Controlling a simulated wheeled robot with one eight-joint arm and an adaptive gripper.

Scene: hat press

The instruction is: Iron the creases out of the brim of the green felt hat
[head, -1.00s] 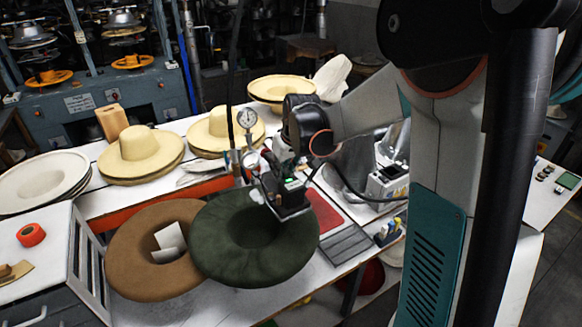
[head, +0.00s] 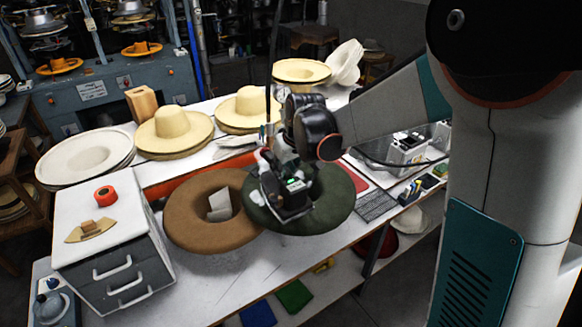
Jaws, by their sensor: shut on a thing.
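The green felt hat (head: 333,205) lies brim-up on the white bench, with its brim forming a wide ring. My gripper (head: 284,172) is over the left part of the hat and is shut on a dark iron (head: 290,206) with a small green light. The iron is low at the left side of the brim and hides much of it and the crown opening. I cannot tell whether its sole touches the felt. Any creases are too small to make out.
A brown hat (head: 185,236) with a pale card (head: 219,205) lies immediately left of the green hat. A drawer cabinet (head: 127,218) stands at left. Straw hats (head: 173,132) line the back. A dark grid pad (head: 377,205) lies at right. The front bench strip is clear.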

